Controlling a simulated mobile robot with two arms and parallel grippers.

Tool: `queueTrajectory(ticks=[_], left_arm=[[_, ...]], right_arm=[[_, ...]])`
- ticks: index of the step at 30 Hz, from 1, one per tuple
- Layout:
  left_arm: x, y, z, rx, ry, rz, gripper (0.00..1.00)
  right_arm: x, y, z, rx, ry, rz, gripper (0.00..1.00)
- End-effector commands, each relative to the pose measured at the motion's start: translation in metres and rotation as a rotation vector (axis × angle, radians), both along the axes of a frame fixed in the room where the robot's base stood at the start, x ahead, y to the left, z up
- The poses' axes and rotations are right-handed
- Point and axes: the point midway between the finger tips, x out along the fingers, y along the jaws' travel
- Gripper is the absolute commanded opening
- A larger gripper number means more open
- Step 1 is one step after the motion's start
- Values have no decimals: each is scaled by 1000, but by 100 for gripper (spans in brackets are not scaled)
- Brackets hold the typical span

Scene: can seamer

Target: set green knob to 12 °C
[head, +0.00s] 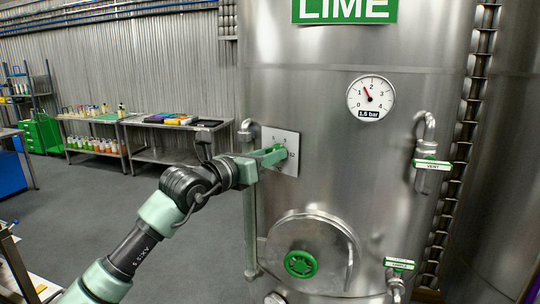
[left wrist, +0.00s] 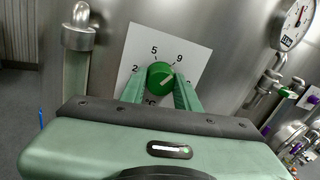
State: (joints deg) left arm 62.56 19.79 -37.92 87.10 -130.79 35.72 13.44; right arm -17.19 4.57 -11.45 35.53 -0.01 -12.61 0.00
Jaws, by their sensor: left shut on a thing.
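The green knob (left wrist: 160,75) sits on a white dial plate (left wrist: 185,45) on the steel tank, marked with 2, 5, 9 and a partly hidden figure at the right. The knob's pale pointer line aims to the upper right, past the 9. My left gripper (left wrist: 160,88) is shut on the knob, one finger on each side. In the head view the left gripper (head: 272,156) reaches the plate (head: 291,148) and hides the knob. The number 12 shows at the plate's right side. My right gripper is not in view.
The tank (head: 340,140) carries a pressure gauge (head: 370,97) reading 1.5 bar, a VENT valve (head: 432,164), a SAMPLE valve (head: 399,264) and a round hatch with a green handwheel (head: 301,264). A vertical pipe (head: 250,220) runs just left of the plate. Benches stand back left.

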Motion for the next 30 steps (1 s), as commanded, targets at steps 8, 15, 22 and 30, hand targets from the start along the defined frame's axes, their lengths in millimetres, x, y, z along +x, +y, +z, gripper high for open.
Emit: queueTrajectory(ticks=[8, 15, 22, 30], left_arm=[[0, 0, -2, 39, -33, 0, 0], [-1, 0, -5, 160, -128, 0, 0], [-1, 0, -4, 327, -258, 1, 0], [-1, -1, -2, 527, -411, 1, 0]], right_arm=[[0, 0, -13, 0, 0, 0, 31], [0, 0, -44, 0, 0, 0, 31], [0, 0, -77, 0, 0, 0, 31], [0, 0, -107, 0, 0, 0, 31]])
